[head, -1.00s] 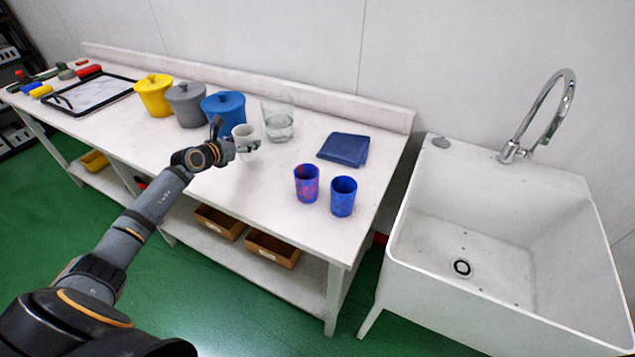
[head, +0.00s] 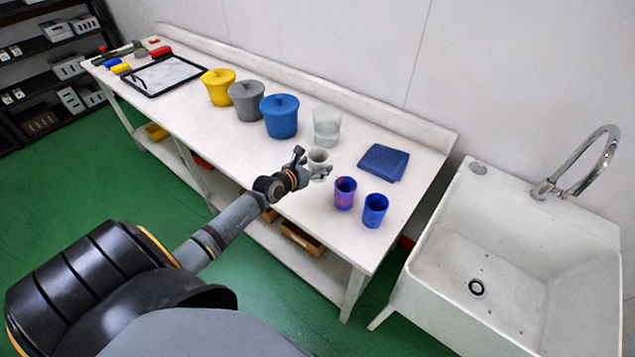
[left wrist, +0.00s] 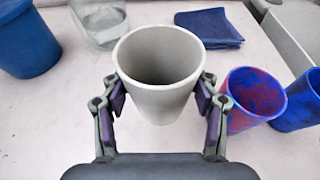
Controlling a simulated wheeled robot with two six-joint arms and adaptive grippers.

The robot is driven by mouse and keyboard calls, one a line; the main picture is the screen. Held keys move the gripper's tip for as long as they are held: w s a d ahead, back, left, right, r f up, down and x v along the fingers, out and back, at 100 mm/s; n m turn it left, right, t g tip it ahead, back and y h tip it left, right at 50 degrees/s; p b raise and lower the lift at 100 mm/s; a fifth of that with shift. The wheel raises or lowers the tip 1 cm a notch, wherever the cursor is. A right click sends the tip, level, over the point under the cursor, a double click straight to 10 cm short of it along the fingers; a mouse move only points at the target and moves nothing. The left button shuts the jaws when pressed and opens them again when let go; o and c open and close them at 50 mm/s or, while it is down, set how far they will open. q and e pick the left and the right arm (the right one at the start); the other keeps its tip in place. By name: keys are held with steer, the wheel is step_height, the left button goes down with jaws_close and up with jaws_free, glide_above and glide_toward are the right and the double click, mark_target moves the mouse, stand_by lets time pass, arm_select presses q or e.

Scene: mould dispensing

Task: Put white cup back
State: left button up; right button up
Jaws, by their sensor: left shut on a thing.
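The white cup (head: 318,157) is upright between the fingers of my left gripper (head: 313,170). In the left wrist view the white cup (left wrist: 158,78) fills the space between the two fingers of my left gripper (left wrist: 160,95), which press on its sides. The cup looks empty inside. Whether its base touches the table cannot be told. My right gripper is in neither view.
On the white table (head: 285,185), a clear beaker (head: 327,127) stands behind the cup, and a blue lidded pot (head: 281,118) behind it to the left.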

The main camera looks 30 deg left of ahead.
arm_select(q)
step_height(320, 180, down, 2)
steer(key=shift+f+b, duration=0.1)
steer(key=shift+b, duration=0.25)
step_height(320, 180, down, 3)
steer(key=shift+f+b, duration=0.1)
steer(key=shift+b, duration=0.95)
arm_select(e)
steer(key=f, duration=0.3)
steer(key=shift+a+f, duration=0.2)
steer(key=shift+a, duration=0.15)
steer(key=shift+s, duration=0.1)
arm_select(q)
steer(key=o, duration=1)
steer(key=shift+o, duration=0.2)
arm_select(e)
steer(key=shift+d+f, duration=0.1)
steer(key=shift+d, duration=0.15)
